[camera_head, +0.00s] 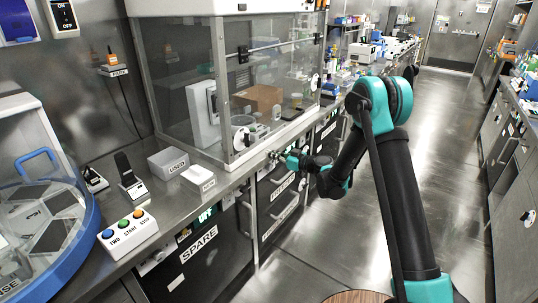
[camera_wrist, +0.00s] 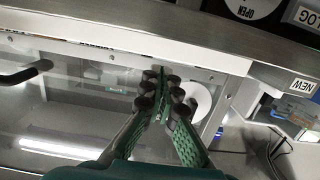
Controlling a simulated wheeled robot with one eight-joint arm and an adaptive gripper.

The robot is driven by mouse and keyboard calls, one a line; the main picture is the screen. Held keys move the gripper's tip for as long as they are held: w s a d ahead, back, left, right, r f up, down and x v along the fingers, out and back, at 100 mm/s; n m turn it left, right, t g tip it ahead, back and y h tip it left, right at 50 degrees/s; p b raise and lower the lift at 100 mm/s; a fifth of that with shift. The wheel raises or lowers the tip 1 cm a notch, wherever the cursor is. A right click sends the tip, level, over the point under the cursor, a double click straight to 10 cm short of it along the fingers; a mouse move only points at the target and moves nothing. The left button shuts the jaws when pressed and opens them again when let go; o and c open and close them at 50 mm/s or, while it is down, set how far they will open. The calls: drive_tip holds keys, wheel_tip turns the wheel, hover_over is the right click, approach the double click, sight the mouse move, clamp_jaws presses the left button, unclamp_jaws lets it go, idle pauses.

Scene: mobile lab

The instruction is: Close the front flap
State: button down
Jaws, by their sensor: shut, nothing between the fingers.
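My gripper (camera_head: 279,156) is low at the cabinet's front, by the counter edge. In the wrist view my gripper (camera_wrist: 163,86) has its fingers together with nothing between them. Behind it are the cabinet's pale frame strip (camera_wrist: 200,55), a clear pane (camera_wrist: 85,110) and a black handle (camera_wrist: 25,73). I cannot tell whether the fingertips touch the frame.
A brown box (camera_head: 258,98) is inside the cabinet. Drawers (camera_head: 278,190) lie below. The aisle floor (camera_head: 440,130) is clear.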

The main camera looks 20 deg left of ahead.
drive_tip(key=s+d+r+m+h, duration=0.1)
drive_tip(key=s+d+m+h, duration=0.1)
drive_tip(key=s+d, duration=0.5)
drive_tip(key=s+d+r+m+h, duration=0.1)
drive_tip(key=s+d+m+h, duration=0.15)
drive_tip(key=d, duration=0.75)
drive_tip(key=s+d+r+m+h, duration=0.1)
drive_tip(key=s+d+h, duration=0.25)
drive_tip(key=d, duration=0.55)
drive_tip(key=s+d+f+m+h, duration=0.2)
drive_tip(key=s+d+m+h, duration=0.2)
drive_tip(key=s+d, duration=0.6)
drive_tip(key=s+d+f+m+g+h, duration=0.1)
drive_tip(key=s+d+m+h, duration=0.3)
drive_tip(key=s+d, duration=0.7)
drive_tip(key=shift+d+f+m, duration=0.45)
drive_tip(key=shift+d+f, duration=0.15)
drive_tip(key=shift+f, duration=0.05)
